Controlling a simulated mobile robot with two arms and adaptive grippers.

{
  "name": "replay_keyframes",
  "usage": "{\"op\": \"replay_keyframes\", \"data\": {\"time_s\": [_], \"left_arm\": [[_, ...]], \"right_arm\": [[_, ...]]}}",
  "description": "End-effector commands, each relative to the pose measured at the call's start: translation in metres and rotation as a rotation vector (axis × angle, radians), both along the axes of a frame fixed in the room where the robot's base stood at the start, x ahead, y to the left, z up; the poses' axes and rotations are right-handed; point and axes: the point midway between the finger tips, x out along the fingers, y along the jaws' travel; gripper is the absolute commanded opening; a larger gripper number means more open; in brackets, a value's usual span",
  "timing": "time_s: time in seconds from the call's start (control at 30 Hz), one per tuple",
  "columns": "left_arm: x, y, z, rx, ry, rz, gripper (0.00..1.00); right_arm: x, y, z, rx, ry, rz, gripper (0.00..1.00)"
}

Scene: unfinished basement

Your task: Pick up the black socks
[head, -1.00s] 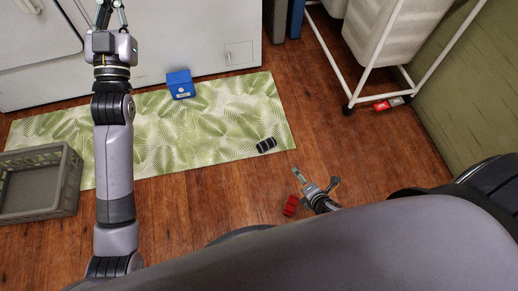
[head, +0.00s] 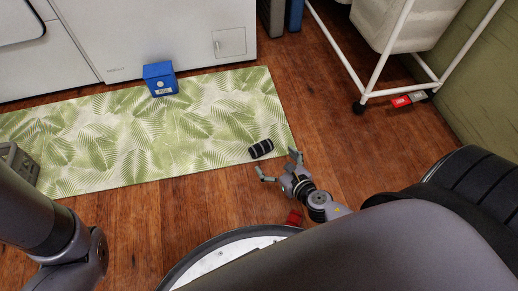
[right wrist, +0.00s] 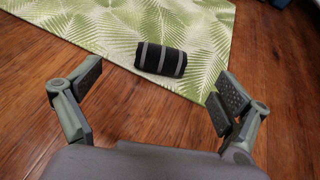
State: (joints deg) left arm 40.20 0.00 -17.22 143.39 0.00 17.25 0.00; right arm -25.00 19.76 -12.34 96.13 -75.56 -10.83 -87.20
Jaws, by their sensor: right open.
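The black socks (head: 261,149) are a rolled black bundle with grey stripes. They lie on the green leaf-patterned mat (head: 110,140), near its right front corner. In the right wrist view the socks (right wrist: 161,58) lie beyond the fingertips, roughly centred between them. My right gripper (head: 279,166) is open and empty, just short of the socks on the near side. Its two fingers (right wrist: 150,92) are spread wide in the right wrist view. My left arm shows at the lower left of the head view, but its gripper is out of view.
A red object (head: 294,217) lies on the floor, partly behind my right arm. A blue box (head: 160,79) sits at the mat's back edge by the white appliance (head: 170,35). A grey crate (head: 22,163) is at far left. A white-framed hamper (head: 395,92) stands at right, with red and grey items (head: 408,99) beside it.

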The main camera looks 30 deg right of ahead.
Motion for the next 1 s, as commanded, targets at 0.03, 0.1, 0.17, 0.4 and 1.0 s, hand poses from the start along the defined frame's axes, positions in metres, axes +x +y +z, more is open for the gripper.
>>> {"op": "replay_keyframes", "data": {"time_s": [0.03, 0.1, 0.17, 0.4, 1.0], "left_arm": [[0.001, 0.0, 0.0, 0.0, 0.001, 0.0, 0.0], [0.001, 0.0, -0.002, 0.0, 0.002, 0.0, 0.0], [0.001, 0.0, -0.004, 0.001, 0.003, 0.001, 0.0], [0.002, 0.0, -0.015, 0.001, 0.004, 0.001, 0.0], [0.001, 0.0, -0.043, 0.001, 0.004, 0.001, 0.0]], "right_arm": [[0.012, 0.0, -0.003, 0.002, -0.003, -0.002, 0.94], [0.027, 0.001, -0.009, 0.004, -0.004, -0.002, 0.94], [0.039, 0.002, -0.016, 0.004, -0.002, -0.002, 0.94], [0.082, 0.004, -0.035, 0.005, -0.001, -0.003, 0.94], [0.137, -0.001, -0.067, 0.006, 0.0, -0.002, 0.94]]}}
